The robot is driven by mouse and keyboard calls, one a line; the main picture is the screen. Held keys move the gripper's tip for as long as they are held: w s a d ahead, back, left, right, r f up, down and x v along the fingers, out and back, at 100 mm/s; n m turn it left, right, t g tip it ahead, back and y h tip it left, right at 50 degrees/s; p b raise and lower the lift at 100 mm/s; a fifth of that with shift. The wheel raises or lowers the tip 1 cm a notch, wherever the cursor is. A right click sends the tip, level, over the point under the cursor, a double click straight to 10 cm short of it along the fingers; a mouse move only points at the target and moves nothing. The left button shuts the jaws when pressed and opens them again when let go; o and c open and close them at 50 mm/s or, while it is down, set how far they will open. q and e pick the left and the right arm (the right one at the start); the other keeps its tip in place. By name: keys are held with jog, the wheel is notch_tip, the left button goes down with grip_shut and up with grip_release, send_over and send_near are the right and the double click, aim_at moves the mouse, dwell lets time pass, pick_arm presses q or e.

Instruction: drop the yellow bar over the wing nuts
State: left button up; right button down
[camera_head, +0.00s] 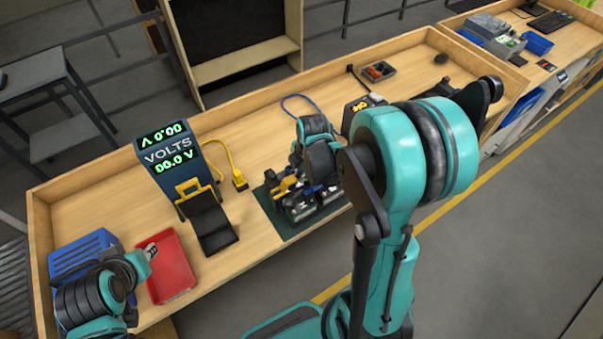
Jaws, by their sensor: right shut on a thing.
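My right gripper (296,187) is above the dark green mat (290,233) in the middle of the bench. It is shut on a yellow bar (285,187), which shows only in small part beside dark equipment. My own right arm covers much of the area to the right. The wing nuts cannot be made out; they may be hidden by the gripper or too small to tell. My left gripper (150,252) is at the lower left by the red tray (172,262); its finger opening is too small to read.
A blue meter (165,150) with green digits stands left of the mat, with a yellow cable (235,172) beside it. A blue crate (75,262) sits at the left end. A dark tray of orange parts (378,71) lies at the back. A raised wooden edge borders the bench.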

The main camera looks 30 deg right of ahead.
jog(key=shift+f+b, duration=0.5)
jog(key=shift+f, duration=0.05)
jog(key=c, duration=1.5)
grip_release()
jog(key=shift+r, duration=0.1)
notch_tip(320, 180, up, 12)
jog(key=s, duration=0.2)
jog(key=shift+s+f, duration=0.2)
jog(key=shift+d, duration=0.1)
